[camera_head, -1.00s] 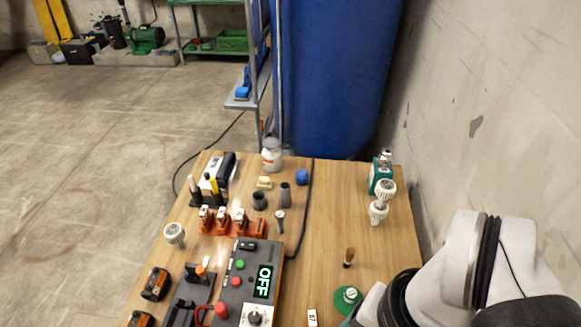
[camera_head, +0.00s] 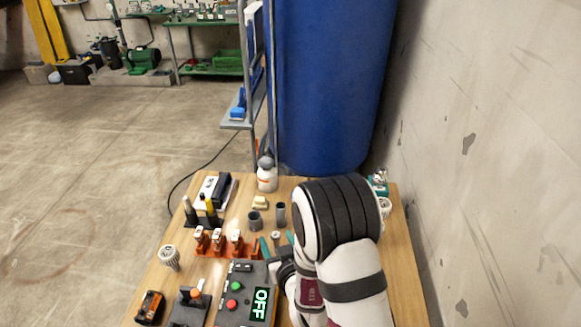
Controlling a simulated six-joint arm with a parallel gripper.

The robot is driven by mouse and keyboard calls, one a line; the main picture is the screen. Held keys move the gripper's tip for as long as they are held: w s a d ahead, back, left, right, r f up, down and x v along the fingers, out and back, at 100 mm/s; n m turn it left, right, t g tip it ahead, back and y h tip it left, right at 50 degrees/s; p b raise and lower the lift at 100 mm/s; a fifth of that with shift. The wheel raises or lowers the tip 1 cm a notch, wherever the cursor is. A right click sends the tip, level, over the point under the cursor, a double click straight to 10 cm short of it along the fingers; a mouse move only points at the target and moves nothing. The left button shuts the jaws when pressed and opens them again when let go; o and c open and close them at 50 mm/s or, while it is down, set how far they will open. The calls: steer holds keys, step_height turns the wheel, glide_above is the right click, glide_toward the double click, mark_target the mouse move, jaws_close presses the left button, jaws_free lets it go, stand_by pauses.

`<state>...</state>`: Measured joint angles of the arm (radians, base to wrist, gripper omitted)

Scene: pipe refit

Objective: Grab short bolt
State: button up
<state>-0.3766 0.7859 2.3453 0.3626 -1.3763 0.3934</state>
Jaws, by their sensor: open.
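A small grey bolt with a round head (camera_head: 275,235), apparently the short bolt, stands on the wooden table to the right of the orange rack. My gripper (camera_head: 277,242) is open, with one teal fingertip on each side of the bolt in the picture. The fingers look apart from it, but I cannot tell their height. The gripper's body and my arm hide the table's right middle.
The orange rack (camera_head: 224,246) is close left of the gripper. The control box (camera_head: 235,300) showing OFF is just in front. Two grey cylinders (camera_head: 280,212) (camera_head: 254,221) and a white bottle (camera_head: 267,178) stand behind. A concrete wall (camera_head: 480,130) rises at right.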

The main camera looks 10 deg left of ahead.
mark_target(273, 233)
step_height(273, 233, down, 4)
steer(key=shift+r, duration=0.25)
steer(key=x, duration=0.7)
steer(key=shift+w+d+r, duration=0.1)
steer(key=shift+w+d, duration=0.05)
steer(key=shift+w, duration=0.25)
jaws_close()
